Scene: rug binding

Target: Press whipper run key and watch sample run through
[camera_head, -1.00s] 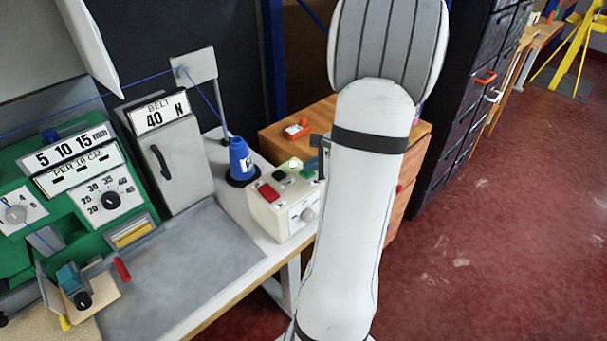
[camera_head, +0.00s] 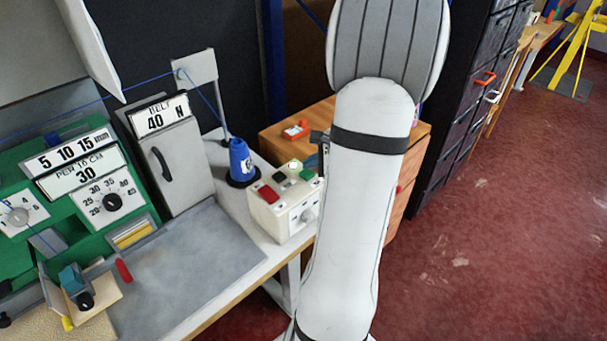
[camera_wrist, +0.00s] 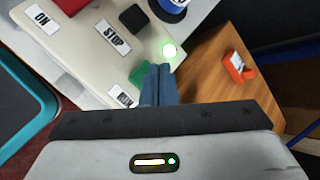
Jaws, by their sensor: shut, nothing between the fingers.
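The cream control box (camera_head: 283,215) stands on the bench's right end, with red, black and green keys on top. In the wrist view its labels read ON and STOP (camera_wrist: 113,38), with a third partly hidden, ending in "UN". The green key (camera_wrist: 140,75) is beside my shut gripper (camera_wrist: 159,70), partly covered by the blue-grey fingertips; I cannot tell whether they touch it. A round lamp (camera_wrist: 169,50) glows pale green. The green whipping machine (camera_head: 85,225) is at left, its plate reading PER 10 CM 30. A beige piece (camera_head: 100,306) lies by its foot.
A blue thread cone (camera_head: 241,158) stands behind the control box, its thread running up to a grey guide. A wooden cabinet (camera_head: 275,137) with an orange-red item stands behind. Red floor is open at right.

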